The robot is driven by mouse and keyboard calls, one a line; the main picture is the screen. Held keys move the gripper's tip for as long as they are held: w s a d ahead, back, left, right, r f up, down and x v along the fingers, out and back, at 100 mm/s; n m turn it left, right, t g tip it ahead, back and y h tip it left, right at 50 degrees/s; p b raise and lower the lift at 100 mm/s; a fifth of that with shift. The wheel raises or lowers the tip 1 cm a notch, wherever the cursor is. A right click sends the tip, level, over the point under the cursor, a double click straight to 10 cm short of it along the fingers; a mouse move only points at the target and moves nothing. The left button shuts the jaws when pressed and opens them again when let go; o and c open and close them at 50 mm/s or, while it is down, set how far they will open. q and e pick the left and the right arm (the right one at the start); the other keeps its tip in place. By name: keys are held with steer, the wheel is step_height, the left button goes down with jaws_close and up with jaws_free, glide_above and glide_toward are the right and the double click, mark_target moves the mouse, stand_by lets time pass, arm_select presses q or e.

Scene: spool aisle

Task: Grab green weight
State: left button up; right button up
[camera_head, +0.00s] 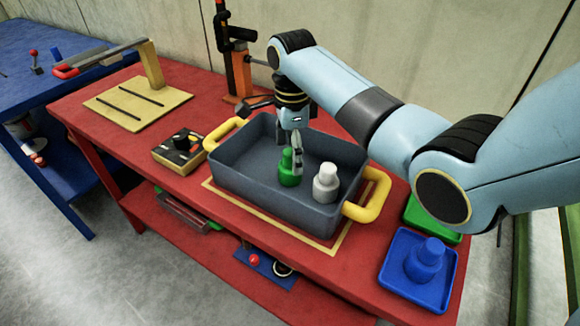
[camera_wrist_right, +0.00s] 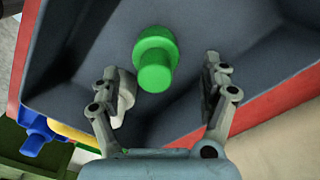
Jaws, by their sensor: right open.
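My right gripper (camera_head: 297,150) is above the tray, just behind and over the green weight. In the right wrist view its two fingers (camera_wrist_right: 168,82) are spread wide with nothing held. A white weight (camera_head: 325,182) stands in the tray to the right of the green one. It is partly hidden behind a finger in the wrist view. My left gripper is not in view.
The tray has yellow handles (camera_head: 367,201) and stands on a red table (camera_head: 180,98). A blue weight (camera_head: 426,259) sits in a blue dish (camera_head: 400,277) at the right. A control box (camera_head: 179,152) is left of the tray; an orange tool stand (camera_head: 238,75) is behind.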

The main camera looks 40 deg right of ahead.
mark_target(291, 170)
steer(key=f, duration=0.4)
steer(key=shift+s+a+f, duration=0.2)
steer(key=shift+f, duration=0.5)
steer(key=c, duration=0.5)
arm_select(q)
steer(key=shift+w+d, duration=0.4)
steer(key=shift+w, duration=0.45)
arm_select(e)
steer(key=c, duration=1)
steer(key=shift+o, duration=0.2)
steer(key=shift+r, duration=0.1)
